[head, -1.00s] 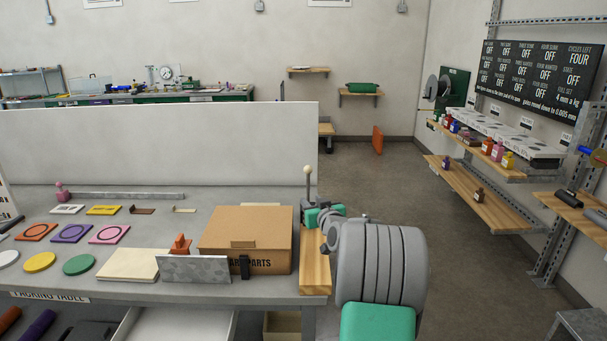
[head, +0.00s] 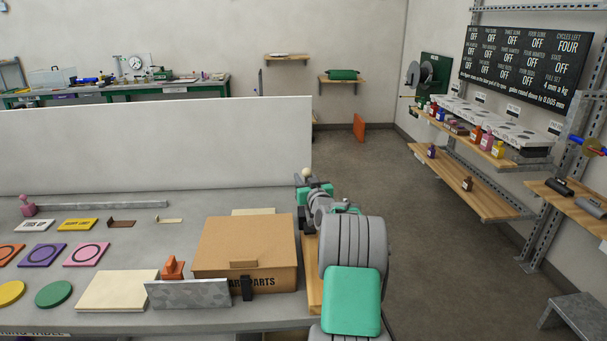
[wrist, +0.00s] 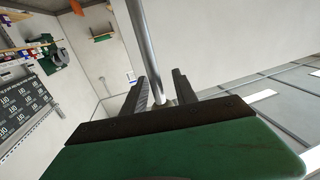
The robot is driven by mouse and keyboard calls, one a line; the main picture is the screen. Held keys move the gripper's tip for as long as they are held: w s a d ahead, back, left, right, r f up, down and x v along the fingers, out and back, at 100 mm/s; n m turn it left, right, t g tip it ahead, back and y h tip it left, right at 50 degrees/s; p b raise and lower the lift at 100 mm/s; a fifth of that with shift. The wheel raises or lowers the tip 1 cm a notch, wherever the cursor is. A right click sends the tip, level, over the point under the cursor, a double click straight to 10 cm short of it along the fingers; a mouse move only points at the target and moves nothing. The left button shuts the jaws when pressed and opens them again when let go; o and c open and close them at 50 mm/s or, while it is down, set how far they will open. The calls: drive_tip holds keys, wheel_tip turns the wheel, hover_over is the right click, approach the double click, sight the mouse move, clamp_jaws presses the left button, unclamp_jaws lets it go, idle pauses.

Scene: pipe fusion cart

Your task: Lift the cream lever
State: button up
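The cream lever shows in the head view as a round cream knob (head: 306,172) at the right end of the packing table, its rod mostly hidden by my gripper. My gripper (head: 303,186) is at the lever, just below the knob. In the wrist view a grey metal rod (wrist: 142,48) passes between the two dark fingers of my gripper (wrist: 162,80). The fingers stand apart with the rod between them, and a gap shows on the right finger's side. The knob cannot be made out in the wrist view.
A cardboard parts box (head: 246,243) sits just left of my arm, with a grey metal plate (head: 188,294) in front. A white partition (head: 150,145) stands behind the table.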

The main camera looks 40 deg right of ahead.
drive_tip(key=shift+w+d, duration=0.35)
drive_tip(key=shift+w, duration=0.2)
drive_tip(key=shift+c, duration=0.3)
clamp_jaws()
idle(0.8)
